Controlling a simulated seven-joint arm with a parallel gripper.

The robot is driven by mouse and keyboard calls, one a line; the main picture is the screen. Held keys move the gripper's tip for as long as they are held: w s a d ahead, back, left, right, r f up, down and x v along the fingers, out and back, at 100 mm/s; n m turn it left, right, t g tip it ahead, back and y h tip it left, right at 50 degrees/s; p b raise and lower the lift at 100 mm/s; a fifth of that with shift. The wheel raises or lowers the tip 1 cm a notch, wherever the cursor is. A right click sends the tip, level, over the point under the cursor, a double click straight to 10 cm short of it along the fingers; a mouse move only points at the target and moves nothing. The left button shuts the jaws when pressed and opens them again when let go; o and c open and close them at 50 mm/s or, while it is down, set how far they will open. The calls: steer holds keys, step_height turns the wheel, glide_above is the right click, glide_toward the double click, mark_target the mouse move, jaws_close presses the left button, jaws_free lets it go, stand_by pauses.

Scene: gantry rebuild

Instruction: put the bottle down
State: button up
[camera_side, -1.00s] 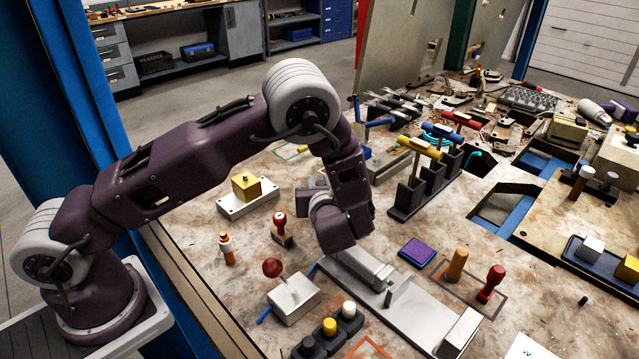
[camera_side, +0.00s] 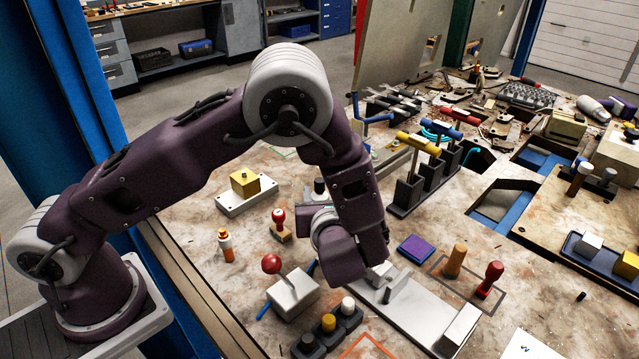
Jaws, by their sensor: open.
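A small bottle (camera_side: 226,245), white with an orange body and cap, stands upright on the worktop at the left, apart from my arm. My gripper (camera_side: 352,262) is low over the middle of the bench, at the upper end of a pale metal rail (camera_side: 425,315). Its fingers are mostly hidden by my dark wrist. It is open, and I see nothing held in it. Whether it touches the rail's block (camera_side: 380,273) cannot be told.
A red-knobbed lever box (camera_side: 292,293) and a red-topped stamp (camera_side: 279,223) stand left of my wrist. A yellow block on a white base (camera_side: 245,188) is behind. Right are a purple pad (camera_side: 415,248), an orange peg (camera_side: 455,262) and a red stamp (camera_side: 490,278).

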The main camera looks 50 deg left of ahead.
steer(key=s+a+r+n+g+h, duration=0.2)
steer(key=s+a+r+n+g, duration=0.15)
steer(key=s+r+n, duration=0.35)
steer(key=s+a+r+n+g+h, duration=0.25)
steer(key=s+r+n+g, duration=0.2)
steer(key=s+n, duration=0.35)
steer(key=s+d+r+n+t+h, duration=0.2)
steer(key=s+d+r+n+h, duration=0.1)
steer(key=s+n, duration=0.2)
steer(key=s+d+r+n+t+h, duration=0.2)
steer(key=s+d+r+n+h, duration=0.1)
steer(key=s+n+h, duration=0.1)
steer(key=shift+s+d+n+t, duration=0.3)
steer(key=shift+s+n, duration=0.5)
steer(key=shift+s, duration=0.3)
